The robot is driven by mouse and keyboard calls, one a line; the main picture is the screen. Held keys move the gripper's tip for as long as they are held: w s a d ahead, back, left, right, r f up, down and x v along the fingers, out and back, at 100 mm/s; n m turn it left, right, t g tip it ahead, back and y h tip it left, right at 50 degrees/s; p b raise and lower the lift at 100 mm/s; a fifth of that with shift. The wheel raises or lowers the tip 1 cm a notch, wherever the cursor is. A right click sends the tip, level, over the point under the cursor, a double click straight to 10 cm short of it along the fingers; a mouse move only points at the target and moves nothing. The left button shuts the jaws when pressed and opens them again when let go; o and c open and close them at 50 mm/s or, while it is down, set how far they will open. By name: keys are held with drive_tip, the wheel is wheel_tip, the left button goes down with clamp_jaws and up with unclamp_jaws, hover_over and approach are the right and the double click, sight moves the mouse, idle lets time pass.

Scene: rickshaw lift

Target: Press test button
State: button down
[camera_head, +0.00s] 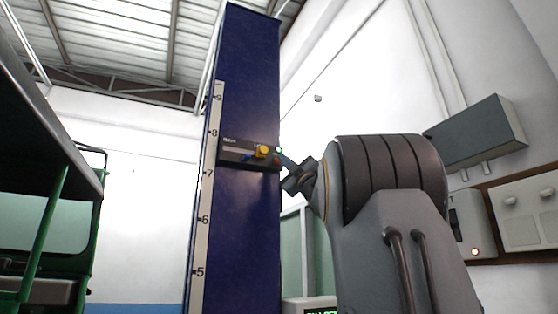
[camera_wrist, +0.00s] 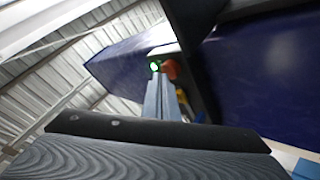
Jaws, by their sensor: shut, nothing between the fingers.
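A dark control box (camera_head: 248,153) is mounted on the blue lift column (camera_head: 245,90). I cannot tell whether the tips touch the green button. The test button's label is not readable.
A height scale (camera_head: 207,190) runs down the column's left side. A green rickshaw (camera_head: 50,230) stands at the left. Grey boxes (camera_head: 478,135) and a panel with a red light (camera_head: 468,225) are on the right wall.

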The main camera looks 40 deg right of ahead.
drive_tip(key=shift+s, duration=0.15)
drive_tip(key=shift+s+a+b, duration=0.2)
drive_tip(key=shift+s+b, duration=0.35)
drive_tip(key=shift+s, duration=0.15)
drive_tip(key=s+b, duration=0.1)
drive_tip(key=s, duration=0.1)
drive_tip(key=s+a+b, duration=0.1)
drive_tip(key=s, duration=0.2)
drive_tip(key=shift+a, duration=0.1)
drive_tip(key=shift+w, duration=0.1)
idle(0.9)
